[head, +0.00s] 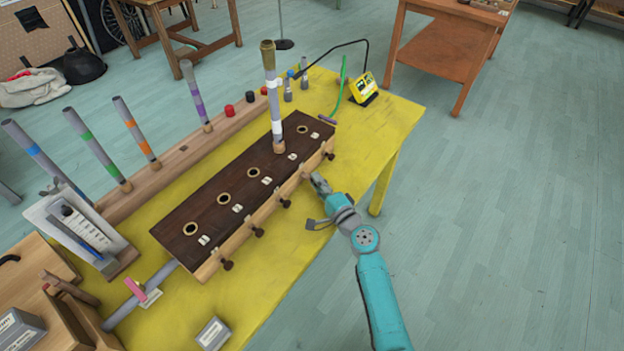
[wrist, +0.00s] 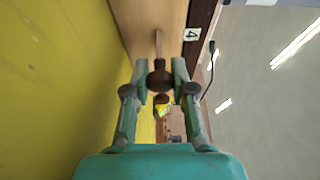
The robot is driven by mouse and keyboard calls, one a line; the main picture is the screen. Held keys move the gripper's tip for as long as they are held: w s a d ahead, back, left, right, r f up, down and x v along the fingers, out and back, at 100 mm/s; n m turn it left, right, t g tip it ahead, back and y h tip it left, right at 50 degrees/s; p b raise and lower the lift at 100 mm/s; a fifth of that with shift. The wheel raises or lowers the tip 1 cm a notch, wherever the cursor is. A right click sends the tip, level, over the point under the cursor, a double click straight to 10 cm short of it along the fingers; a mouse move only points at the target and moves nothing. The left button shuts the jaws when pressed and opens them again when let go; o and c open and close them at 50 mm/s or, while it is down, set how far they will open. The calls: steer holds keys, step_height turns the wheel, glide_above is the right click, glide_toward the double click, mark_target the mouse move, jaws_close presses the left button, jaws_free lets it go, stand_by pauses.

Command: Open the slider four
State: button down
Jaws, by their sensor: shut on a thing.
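A long wooden box (head: 218,248) with a dark top lies on the yellow table. Several dark slider knobs stick out along its front side. A label "4" (wrist: 191,34) shows on the box's top edge in the wrist view. Beside it, the slider four knob (wrist: 160,80) sits at the end of a thin wooden rod that runs into the box front. My gripper (wrist: 160,70) is shut on this knob, with a finger on each side. In the head view my gripper (head: 317,181) hides the knob. How far the slider is out is hard to tell.
A grey tube (head: 275,110) stands upright in a hole of the box, behind my gripper. The fifth knob (head: 330,155) is close on the right. A yellow device (head: 364,86) stands at the table's far end. The floor right of the table is clear.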

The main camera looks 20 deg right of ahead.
steer(key=shift+s+d, duration=0.15)
steer(key=shift+s, duration=0.05)
steer(key=c, duration=1.2)
jaws_free()
steer(key=v, duration=1.2)
